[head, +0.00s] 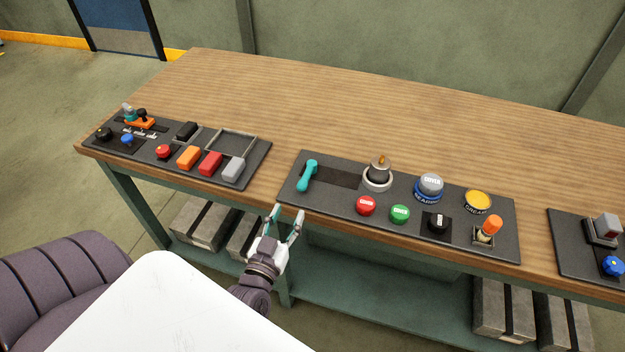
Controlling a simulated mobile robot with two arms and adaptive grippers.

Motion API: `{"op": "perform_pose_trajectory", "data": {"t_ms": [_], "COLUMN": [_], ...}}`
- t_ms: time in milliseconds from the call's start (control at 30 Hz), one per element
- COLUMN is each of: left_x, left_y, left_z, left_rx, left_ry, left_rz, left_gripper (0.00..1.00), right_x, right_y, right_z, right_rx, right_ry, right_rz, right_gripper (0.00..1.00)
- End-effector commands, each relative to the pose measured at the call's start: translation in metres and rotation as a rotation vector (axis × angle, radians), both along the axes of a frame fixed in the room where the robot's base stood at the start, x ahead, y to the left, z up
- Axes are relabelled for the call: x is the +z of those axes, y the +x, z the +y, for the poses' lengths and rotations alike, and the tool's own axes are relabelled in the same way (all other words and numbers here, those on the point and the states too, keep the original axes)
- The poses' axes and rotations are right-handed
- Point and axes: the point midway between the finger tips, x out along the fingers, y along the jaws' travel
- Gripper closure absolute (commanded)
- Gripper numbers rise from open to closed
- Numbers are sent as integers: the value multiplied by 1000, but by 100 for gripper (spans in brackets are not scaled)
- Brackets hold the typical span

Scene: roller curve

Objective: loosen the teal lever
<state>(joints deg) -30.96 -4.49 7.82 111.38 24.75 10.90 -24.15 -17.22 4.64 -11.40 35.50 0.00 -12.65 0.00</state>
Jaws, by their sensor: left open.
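The teal lever (308,176) stands at the left end of the middle dark control panel (400,243), beside a darker recessed strip. It leans slightly, with its rounded top toward the back. My left gripper (287,214) is in front of the table's front edge, just below and left of the lever in the picture. Its two teal-tipped fingers are spread apart with nothing between them. The gripper is apart from the lever. My right gripper is not in view.
The wooden tabletop (330,105) behind is bare.

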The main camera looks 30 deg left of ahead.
Motion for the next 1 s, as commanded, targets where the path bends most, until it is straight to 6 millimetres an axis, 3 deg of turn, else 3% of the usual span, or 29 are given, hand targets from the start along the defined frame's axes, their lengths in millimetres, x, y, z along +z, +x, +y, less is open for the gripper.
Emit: {"op": "perform_pose_trajectory", "data": {"t_ms": [300, 500, 700, 1000], "left_x": [3, 1, 0, 0], "left_y": [68, 98, 111, 112], "left_z": [16, 23, 26, 26], "left_rx": [-1, -2, -2, -2], "left_ry": [1, 1, 0, 0], "left_rz": [-3, 0, 1, 2], "left_gripper": [54, 54, 54, 57], "right_x": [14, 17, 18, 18], "right_y": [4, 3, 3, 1], "right_z": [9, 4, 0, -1], "right_rx": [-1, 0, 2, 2], "right_ry": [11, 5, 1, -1], "right_rz": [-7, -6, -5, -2], "right_gripper": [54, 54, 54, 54]}}
